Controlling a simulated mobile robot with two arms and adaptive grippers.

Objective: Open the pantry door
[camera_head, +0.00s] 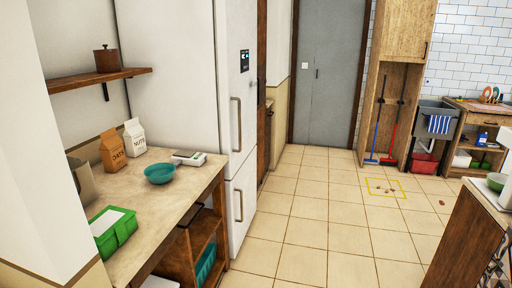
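A grey door (342,75) in a dark brown frame stands shut at the back of the room, past the fridge. A thin vertical line runs down it, with a small handle (317,72) beside that line. It is the plainest door in view; no label shows that it is the pantry door. A brown wooden panel (262,130) stands just behind the fridge, seen almost edge-on, and I cannot tell whether it is a door. Neither of my grippers is in view.
A white fridge (215,85) and a counter (165,205) with bags, a teal bowl and a green box line the left. Tiled floor (325,205) is open toward the door. A broom cupboard (390,110), sink (435,118) and wooden counter (465,235) are at right.

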